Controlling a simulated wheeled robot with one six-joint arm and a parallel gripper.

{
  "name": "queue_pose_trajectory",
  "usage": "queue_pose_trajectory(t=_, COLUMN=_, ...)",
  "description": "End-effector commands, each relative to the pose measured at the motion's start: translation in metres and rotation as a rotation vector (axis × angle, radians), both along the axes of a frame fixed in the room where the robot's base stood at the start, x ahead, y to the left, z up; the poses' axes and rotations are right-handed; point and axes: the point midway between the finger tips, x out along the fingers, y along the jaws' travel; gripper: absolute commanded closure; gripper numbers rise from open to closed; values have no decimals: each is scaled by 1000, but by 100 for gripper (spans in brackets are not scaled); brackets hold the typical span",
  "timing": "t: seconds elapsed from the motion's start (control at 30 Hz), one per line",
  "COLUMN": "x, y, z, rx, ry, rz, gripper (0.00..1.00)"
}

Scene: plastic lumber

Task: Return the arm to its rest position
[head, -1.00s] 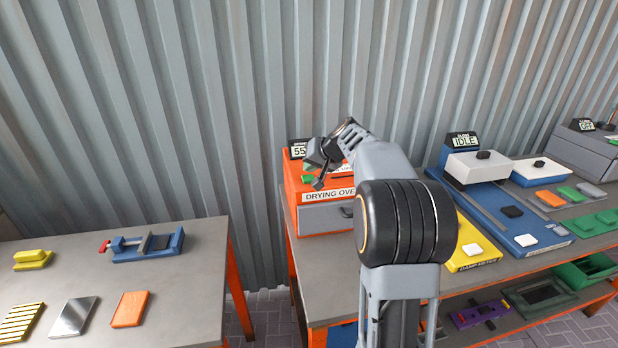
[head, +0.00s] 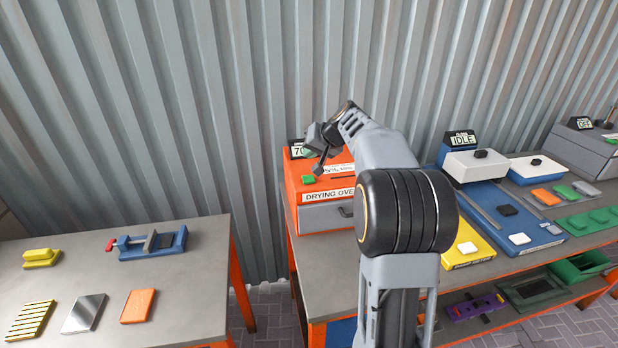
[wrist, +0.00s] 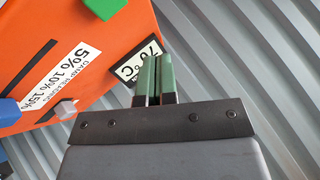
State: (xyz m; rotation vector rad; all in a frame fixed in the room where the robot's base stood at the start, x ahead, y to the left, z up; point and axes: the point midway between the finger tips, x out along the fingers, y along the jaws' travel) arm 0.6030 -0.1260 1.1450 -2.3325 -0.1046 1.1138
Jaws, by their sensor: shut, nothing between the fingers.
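My gripper (head: 317,167) is above the orange drying oven (head: 325,188), near its display. The wrist view shows my gripper's green-tipped fingers (wrist: 153,75) pressed together with nothing between them. They overlap the oven's display (wrist: 140,62), which reads 70 °C. My arm is raised and bent, and it hides part of the oven's right side in the head view. I cannot tell whether the fingers touch the oven.
A grey table (head: 185,275) at left holds a blue vise (head: 150,244), a yellow block (head: 41,258) and several plates. The right bench carries a yellow device (head: 470,247) and a blue station (head: 500,215). A corrugated wall (head: 230,100) stands close behind.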

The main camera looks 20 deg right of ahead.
Motion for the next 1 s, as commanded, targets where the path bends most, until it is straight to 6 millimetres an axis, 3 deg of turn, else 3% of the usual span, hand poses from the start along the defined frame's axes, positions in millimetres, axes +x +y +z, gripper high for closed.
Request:
queue_pose_trajectory(t=0.5, x=0, y=0, z=0, rx=12, ry=6, rz=-14, gripper=100)
queue_pose_trajectory(t=0.57, x=-4, y=-2, z=-11, rx=11, ry=43, rz=-32, gripper=100)
queue_pose_trajectory(t=0.63, x=-16, y=-3, z=-35, rx=5, ry=115, rz=-46, gripper=100)
queue_pose_trajectory(t=0.77, x=-72, y=14, z=-73, rx=-61, ry=282, rz=-49, gripper=100)
queue_pose_trajectory(t=1.0, x=-208, y=77, z=-106, rx=-295, ry=455, rz=74, gripper=100)
